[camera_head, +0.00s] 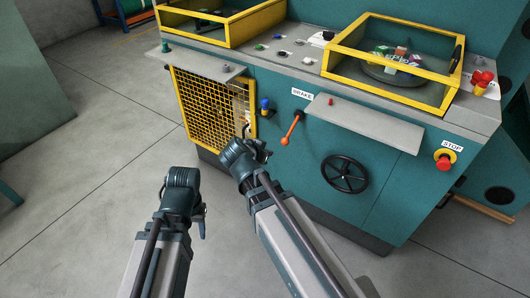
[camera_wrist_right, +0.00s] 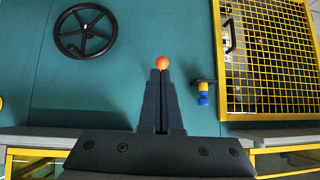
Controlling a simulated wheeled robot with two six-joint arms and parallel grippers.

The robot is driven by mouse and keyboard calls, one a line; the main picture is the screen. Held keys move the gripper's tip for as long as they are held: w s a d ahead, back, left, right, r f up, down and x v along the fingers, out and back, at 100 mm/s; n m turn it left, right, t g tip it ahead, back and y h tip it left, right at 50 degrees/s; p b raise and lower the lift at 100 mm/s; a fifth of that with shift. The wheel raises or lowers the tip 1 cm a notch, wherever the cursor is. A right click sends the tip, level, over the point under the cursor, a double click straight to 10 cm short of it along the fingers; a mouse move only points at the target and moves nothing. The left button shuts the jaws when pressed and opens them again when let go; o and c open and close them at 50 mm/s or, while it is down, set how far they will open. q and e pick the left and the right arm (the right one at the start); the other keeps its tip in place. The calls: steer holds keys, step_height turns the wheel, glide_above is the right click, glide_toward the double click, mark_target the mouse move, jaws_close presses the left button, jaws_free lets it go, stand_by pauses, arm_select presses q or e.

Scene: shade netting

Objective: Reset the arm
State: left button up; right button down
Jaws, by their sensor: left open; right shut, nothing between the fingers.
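My left gripper (camera_head: 182,195) is open and empty over bare floor, in front of the machine and left of my right arm. My right gripper (camera_head: 248,152) is in front of the machine's front panel, near the lower right of the yellow mesh door. In the right wrist view its two fingers (camera_wrist_right: 161,85) are shut together with nothing between them. An orange lever (camera_head: 291,128) stands just right of it in the head view. The lever's round orange end (camera_wrist_right: 162,63) shows just past the fingertips in the wrist view; I cannot tell whether they touch.
The teal machine (camera_head: 310,170) carries a yellow mesh door (camera_head: 205,105), a blue and yellow knob (camera_head: 265,106), a black handwheel (camera_head: 345,174), a grey shelf (camera_head: 365,122) and a red stop button (camera_head: 443,163). Grey floor (camera_head: 90,180) is clear on the left.

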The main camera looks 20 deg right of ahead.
steer(key=s+a+f+n+g+y, duration=0.3)
steer(key=s+a+f+n, duration=0.1)
steer(key=s+a+n, duration=0.35)
steer(key=s+a+f+n+g+y, duration=0.35)
steer(key=s+a+n, duration=0.25)
steer(key=s+a, duration=0.25)
step_height(320, 180, up, 19)
steer(key=p, duration=1.8)
steer(key=shift+s+d+h+p, duration=0.25)
steer(key=shift+h+p, duration=0.05)
steer(key=shift+h, duration=0.05)
steer(key=shift+d+f, duration=0.1)
steer(key=shift+f, duration=0.05)
